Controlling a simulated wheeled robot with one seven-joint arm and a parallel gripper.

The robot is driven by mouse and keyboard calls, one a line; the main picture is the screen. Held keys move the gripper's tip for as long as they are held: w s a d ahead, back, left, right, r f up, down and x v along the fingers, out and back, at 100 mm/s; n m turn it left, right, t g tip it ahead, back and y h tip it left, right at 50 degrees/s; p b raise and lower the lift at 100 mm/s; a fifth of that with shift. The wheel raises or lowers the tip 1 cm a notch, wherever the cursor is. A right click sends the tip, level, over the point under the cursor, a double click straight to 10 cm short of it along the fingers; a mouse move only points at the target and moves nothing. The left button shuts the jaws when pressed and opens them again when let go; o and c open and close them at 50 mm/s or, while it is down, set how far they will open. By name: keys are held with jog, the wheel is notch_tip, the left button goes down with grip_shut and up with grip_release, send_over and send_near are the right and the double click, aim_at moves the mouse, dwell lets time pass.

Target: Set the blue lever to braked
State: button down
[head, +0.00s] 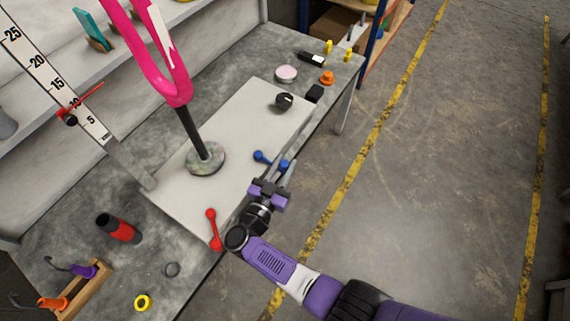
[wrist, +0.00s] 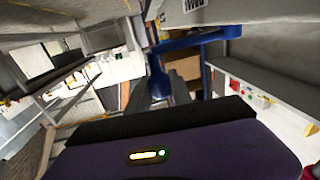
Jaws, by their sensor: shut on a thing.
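The blue lever (head: 262,157) is on the front edge of the pale board, with a round knob at each visible end in the head view. In the wrist view the blue lever (wrist: 195,42) runs sideways across the top, and a blue part reaches down between my fingers. My gripper (head: 284,172) is shut on the lever's near, right-hand end; its fingers also show in the wrist view (wrist: 163,92). Markings for the lever's positions cannot be read.
A red lever (head: 213,228) sits on the same board to the left of my gripper. A black knob (head: 284,101) is farther back.

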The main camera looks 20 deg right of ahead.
jog(key=c, duration=1.1)
grip_release()
jog(key=shift+v, duration=3.9)
